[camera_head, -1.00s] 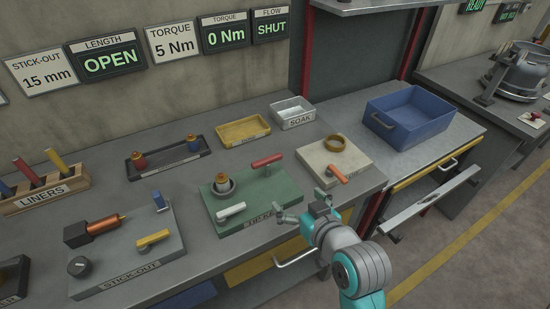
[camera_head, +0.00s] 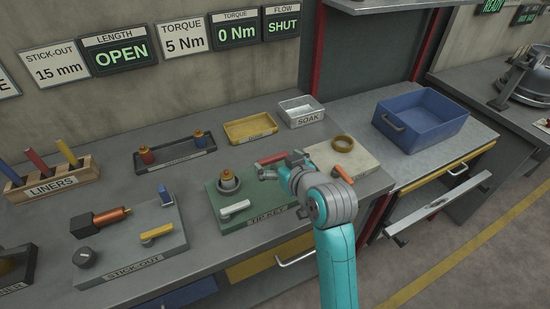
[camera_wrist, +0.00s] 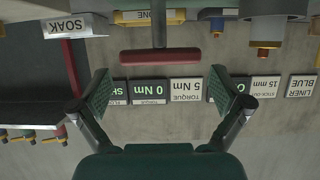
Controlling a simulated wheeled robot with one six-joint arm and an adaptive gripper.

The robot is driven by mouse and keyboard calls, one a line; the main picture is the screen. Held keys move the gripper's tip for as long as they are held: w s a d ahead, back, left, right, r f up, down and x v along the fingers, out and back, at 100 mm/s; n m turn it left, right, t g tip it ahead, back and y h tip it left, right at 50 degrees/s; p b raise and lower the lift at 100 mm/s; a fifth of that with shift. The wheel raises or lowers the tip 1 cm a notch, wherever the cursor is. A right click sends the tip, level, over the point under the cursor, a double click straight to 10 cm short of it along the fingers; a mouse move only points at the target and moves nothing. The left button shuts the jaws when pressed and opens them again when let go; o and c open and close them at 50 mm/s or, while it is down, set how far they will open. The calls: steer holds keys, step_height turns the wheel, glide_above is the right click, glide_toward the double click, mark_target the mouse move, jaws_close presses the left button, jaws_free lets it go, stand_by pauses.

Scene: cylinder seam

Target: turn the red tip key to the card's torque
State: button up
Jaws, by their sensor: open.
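The red tip key handle (camera_head: 271,158) is a bar on the green tip-key plate (camera_head: 230,228); my gripper partly covers it in the head view. In the wrist view the red bar (camera_wrist: 160,55) lies crosswise ahead of the jaws on a grey stem. My gripper (camera_head: 280,170) is open and empty beside it; in the wrist view the jaws (camera_wrist: 160,88) stand wide apart, with the bar beyond the tips. The torque card (camera_head: 184,40) reads 5 Nm. The torque display (camera_head: 235,32) reads 0 Nm.
A blue bin (camera_head: 424,122) stands farther right.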

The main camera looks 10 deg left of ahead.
steer(key=shift+x, duration=1.05)
steer(key=c, duration=0.8)
steer(key=shift+s+a+f+m+t+h, duration=0.15)
steer(key=shift+m+t+h, duration=0.15)
steer(key=shift+m+h, duration=0.2)
steer(key=shift+a+m+t+h, duration=0.1)
steer(key=shift+m+t+h, duration=0.7)
steer(key=shift+m+h, duration=1.6)
steer(key=o, duration=0.8)
